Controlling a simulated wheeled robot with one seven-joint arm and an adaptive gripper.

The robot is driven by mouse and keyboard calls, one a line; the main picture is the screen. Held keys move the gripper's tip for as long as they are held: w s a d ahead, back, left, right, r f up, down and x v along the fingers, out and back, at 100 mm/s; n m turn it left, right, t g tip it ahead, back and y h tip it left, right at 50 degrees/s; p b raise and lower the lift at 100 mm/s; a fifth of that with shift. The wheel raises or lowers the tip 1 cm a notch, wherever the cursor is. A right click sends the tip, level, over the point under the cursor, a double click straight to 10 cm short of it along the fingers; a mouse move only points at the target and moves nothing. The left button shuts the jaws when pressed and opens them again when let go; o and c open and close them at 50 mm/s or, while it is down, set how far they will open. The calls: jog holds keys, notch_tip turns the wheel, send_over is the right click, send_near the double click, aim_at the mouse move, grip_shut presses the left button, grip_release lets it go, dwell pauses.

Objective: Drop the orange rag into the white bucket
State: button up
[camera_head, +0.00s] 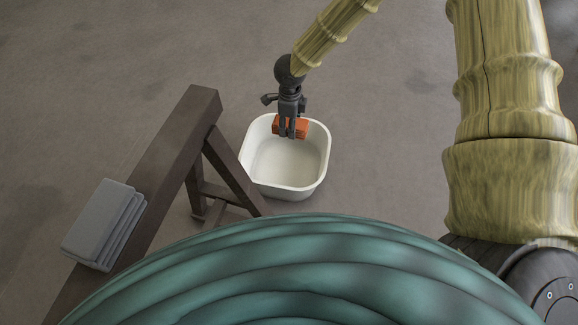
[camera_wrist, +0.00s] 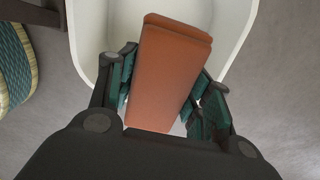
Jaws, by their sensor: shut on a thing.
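The orange rag (camera_head: 301,127) is a folded block held between the fingers of my gripper (camera_head: 289,132). In the wrist view the rag (camera_wrist: 170,75) fills the middle, clasped on both sides by the fingers of my gripper (camera_wrist: 165,98). The white bucket (camera_head: 318,171) stands on the floor, open side up. In the head view my gripper and the rag overlap the far part of its opening. The bucket's pale wall (camera_wrist: 92,40) also shows behind the rag in the wrist view. The rag's height over the bucket floor is hard to tell.
A brown wooden trestle (camera_head: 180,130) stands just left of the bucket, with one leg close to it. A grey folded stack (camera_head: 95,225) lies on its beam. The floor to the right of and beyond the bucket is clear.

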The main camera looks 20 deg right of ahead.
jog(key=shift+f+b, duration=2.95)
jog(key=shift+b, duration=0.25)
jog(key=o, duration=1.1)
jog(key=shift+r, duration=0.1)
notch_tip(320, 180, up, 12)
jog(key=shift+f, duration=0.1)
